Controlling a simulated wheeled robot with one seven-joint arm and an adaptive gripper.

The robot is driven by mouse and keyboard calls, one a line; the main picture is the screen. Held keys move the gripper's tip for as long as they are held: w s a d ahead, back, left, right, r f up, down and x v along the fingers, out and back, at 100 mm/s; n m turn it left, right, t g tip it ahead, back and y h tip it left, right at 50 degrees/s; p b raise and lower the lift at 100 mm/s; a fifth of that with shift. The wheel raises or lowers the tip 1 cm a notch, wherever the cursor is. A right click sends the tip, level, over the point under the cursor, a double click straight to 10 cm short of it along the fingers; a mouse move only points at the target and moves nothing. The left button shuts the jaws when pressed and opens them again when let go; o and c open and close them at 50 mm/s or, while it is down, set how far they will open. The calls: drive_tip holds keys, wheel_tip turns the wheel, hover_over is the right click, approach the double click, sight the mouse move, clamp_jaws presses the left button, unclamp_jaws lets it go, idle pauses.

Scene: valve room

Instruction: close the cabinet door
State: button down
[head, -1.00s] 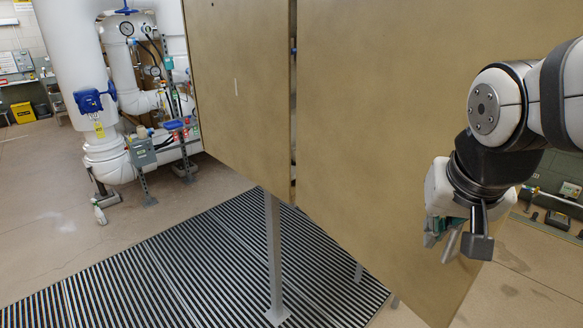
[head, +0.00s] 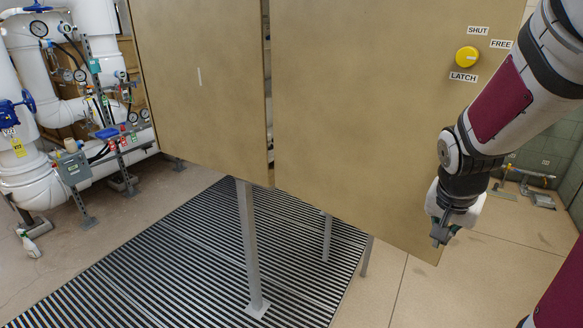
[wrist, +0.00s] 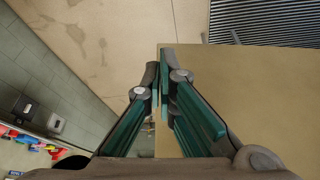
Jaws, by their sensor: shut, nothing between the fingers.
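The cabinet shows in the head view as two tan panels side by side, with a narrow upright gap (head: 268,90) between them. The right panel, which looks like the door (head: 350,120), carries a yellow knob (head: 467,55) near its top right. My gripper (head: 438,240) is shut and empty at the lower right edge of this door. In the wrist view my gripper's fingertips (wrist: 162,58) overlap a corner of the tan panel (wrist: 260,95). I cannot tell whether they touch it. The left panel (head: 200,80) has a small pale mark.
Labels SHUT, FREE and LATCH surround the knob. Grey legs (head: 248,250) stand under the cabinet on a striped floor grating (head: 190,260). White pipes with gauges and blue valve handles (head: 60,110) are at left. Bare floor (head: 500,265) lies at right.

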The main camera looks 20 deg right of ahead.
drive_tip(key=w+d+f, duration=0.3)
drive_tip(key=d+f, duration=0.2)
drive_tip(key=f, duration=0.1)
drive_tip(key=shift+w+d+f, duration=0.15)
drive_tip(key=shift+d+f, duration=0.1)
drive_tip(key=shift+d, duration=0.15)
